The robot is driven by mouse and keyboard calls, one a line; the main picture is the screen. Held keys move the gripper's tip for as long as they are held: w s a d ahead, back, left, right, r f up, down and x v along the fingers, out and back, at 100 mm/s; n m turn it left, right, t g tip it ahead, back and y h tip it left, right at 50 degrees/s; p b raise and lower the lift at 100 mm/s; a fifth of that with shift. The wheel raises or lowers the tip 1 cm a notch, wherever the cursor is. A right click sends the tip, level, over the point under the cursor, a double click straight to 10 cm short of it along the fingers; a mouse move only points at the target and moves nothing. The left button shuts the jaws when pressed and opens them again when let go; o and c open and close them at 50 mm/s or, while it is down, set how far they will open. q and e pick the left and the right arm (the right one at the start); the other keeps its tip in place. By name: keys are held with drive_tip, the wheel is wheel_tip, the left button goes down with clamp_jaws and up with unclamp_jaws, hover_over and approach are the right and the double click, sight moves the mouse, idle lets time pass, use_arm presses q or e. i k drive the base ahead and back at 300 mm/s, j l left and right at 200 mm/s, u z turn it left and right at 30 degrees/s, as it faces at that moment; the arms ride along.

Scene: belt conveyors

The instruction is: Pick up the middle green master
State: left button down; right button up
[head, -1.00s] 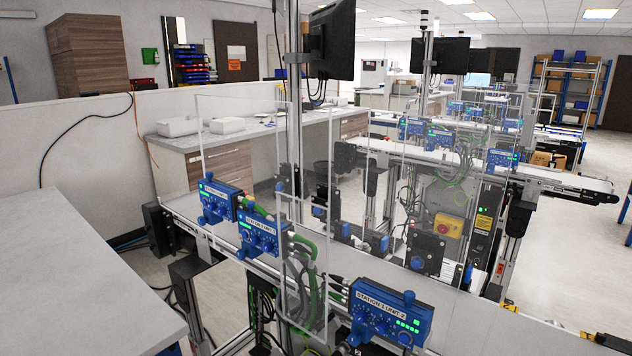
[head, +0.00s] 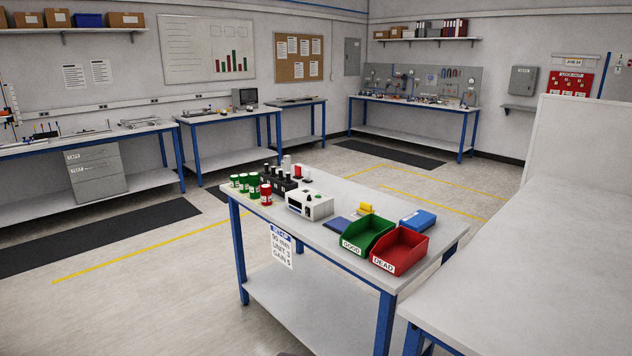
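Several small green cylinders with pale labels stand upright in a row at the left corner of the blue-legged table in the head view. The middle green master (head: 244,183) stands between a left one (head: 235,180) and a right one (head: 254,187); they are small and close together. A red cylinder (head: 266,195) with a pale label stands just right of them. Neither of my grippers is in view.
The table (head: 330,234) also holds a row of black-topped parts (head: 279,178), a white device (head: 310,204), a green GOOD bin (head: 367,236), a red DEAD bin (head: 399,250) and a blue box (head: 418,219). A grey worktop (head: 530,260) fills the right. Open floor (head: 150,300) lies left of the table.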

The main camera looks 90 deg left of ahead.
sight(243, 178)
drive_tip(key=u, duration=3.25)
drive_tip(key=i+j+z, duration=0.15)
drive_tip(key=i, duration=0.5)
drive_tip(key=l, duration=0.05)
